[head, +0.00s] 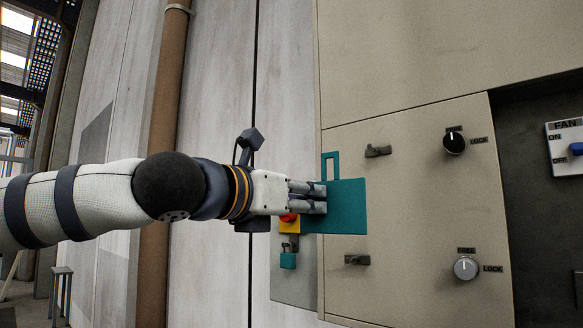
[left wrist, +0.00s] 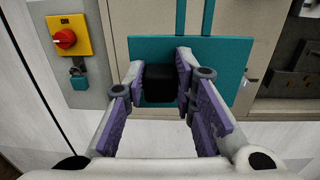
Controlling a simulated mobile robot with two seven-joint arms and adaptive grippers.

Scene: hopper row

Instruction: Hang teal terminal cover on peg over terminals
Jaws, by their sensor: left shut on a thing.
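The teal terminal cover (head: 345,208) is a flat plate with a slotted loop standing up from its top edge. It is upright in front of the beige cabinet panel, and I cannot tell how far apart they are. My left gripper (head: 322,197) is shut on its left part. In the left wrist view the cover (left wrist: 232,62) spans the space beyond the fingers (left wrist: 161,90), with a black block (left wrist: 160,80) between them. Its loop runs out of the top of that view. I cannot clearly make out the peg or the terminals. My right gripper is not in view.
The panel bears two small dark fittings (head: 378,151) (head: 357,260), a black knob (head: 454,143) and a grey knob (head: 466,268). A red rotary switch (left wrist: 64,39) on a yellow plate and a teal padlock (left wrist: 78,79) are at left. A FAN switch (head: 575,148) is far right.

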